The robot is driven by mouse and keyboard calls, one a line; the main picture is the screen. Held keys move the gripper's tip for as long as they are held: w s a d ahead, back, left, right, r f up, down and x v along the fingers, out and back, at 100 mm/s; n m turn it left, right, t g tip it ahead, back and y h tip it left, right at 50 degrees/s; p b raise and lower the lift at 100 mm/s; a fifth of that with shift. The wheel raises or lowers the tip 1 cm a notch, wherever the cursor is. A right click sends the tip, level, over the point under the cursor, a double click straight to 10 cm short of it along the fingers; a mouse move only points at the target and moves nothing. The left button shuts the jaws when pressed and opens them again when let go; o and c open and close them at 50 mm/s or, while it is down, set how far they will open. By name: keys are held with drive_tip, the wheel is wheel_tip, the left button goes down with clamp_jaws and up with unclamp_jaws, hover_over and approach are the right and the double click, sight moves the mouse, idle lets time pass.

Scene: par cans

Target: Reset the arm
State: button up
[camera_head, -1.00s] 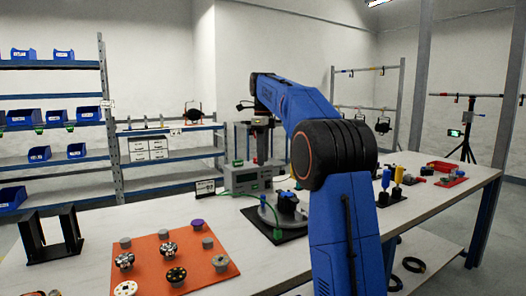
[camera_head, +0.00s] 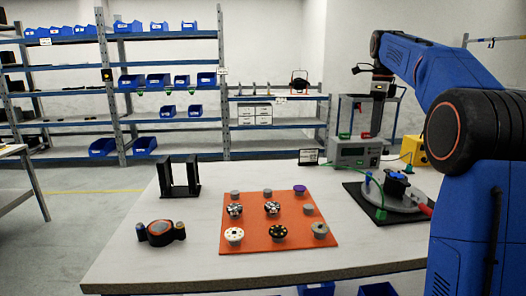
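My blue and black arm fills the right side of the head camera view, its upper part bent up and leftward. My gripper (camera_head: 376,112) hangs downward from the wrist, above the back of the workbench and in front of a grey frame. It is small and dark, and whether its fingers are open or shut cannot be made out. I see nothing clearly held in it.
The white workbench (camera_head: 190,258) bears an orange mat (camera_head: 255,245) with several round parts, a black stand (camera_head: 179,190), a dark round device (camera_head: 159,232), a grey-green instrument (camera_head: 352,152) and a round fixture (camera_head: 397,193). Shelves with blue bins stand behind; floor is clear at left.

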drive_tip(key=s+a+f+n+t, duration=0.1)
drive_tip(key=s+a+f+n, duration=0.25)
drive_tip(key=s, duration=0.35)
drive_tip(key=s+a+f+n+t, duration=0.1)
drive_tip(key=s+a+f+n, duration=0.15)
drive_tip(key=s+n, duration=0.4)
drive_tip(key=s+a+f+n, duration=0.2)
drive_tip(key=s+a+n, duration=0.15)
drive_tip(key=s, duration=0.55)
drive_tip(key=s+a+f+n+t, duration=0.1)
drive_tip(key=s+a+f+n, duration=0.1)
drive_tip(key=s+f+n, duration=0.4)
drive_tip(key=s+a+f+n+t, duration=0.1)
drive_tip(key=s+f+n, duration=0.5)
drive_tip(key=s+f, duration=0.7)
drive_tip(key=shift+s+a+f+t, duration=0.3)
drive_tip(key=shift+a+f, duration=0.2)
drive_tip(key=shift+a, duration=0.35)
